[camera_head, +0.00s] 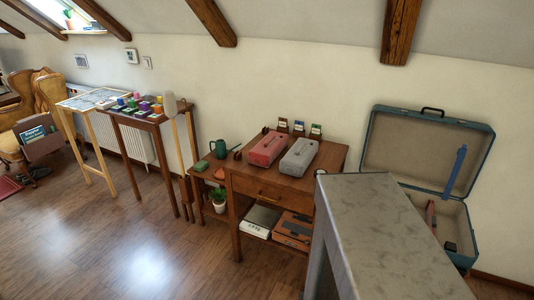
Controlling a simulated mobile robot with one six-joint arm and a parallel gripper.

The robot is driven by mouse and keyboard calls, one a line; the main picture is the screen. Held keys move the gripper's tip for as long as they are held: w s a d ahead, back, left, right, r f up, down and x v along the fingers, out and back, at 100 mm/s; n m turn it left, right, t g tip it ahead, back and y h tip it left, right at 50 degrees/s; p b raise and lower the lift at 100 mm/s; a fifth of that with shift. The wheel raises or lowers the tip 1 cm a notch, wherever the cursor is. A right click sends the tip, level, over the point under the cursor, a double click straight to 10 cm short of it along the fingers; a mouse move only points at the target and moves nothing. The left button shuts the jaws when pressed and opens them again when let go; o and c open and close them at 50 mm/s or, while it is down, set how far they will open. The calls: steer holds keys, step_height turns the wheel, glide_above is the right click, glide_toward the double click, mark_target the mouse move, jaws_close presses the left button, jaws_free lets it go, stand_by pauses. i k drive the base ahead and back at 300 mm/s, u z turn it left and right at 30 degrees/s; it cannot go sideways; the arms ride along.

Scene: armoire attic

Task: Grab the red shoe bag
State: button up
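A red shoe bag (268,148) lies on the top of a brown wooden cabinet (262,186) near the middle of the view. It is box-like, with a dark handle or strap at its far left end. A similar grey bag (299,154) lies close to its right on the same top. The red bag's front and upper side show clearly. My gripper is not in view.
Small cards (299,127) stand behind the bags. A green mug (220,147) and potted plant (219,197) are to the left. A grey slab-like surface (385,220) fills the near right, before an open teal suitcase (476,190). The left foreground floor is clear.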

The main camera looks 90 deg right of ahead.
mark_target(265, 152)
steer(key=u, duration=0.05)
steer(key=k, duration=1.75)
steer(key=z, duration=0.65)
steer(key=i, duration=1.05)
steer(key=u, duration=0.15)
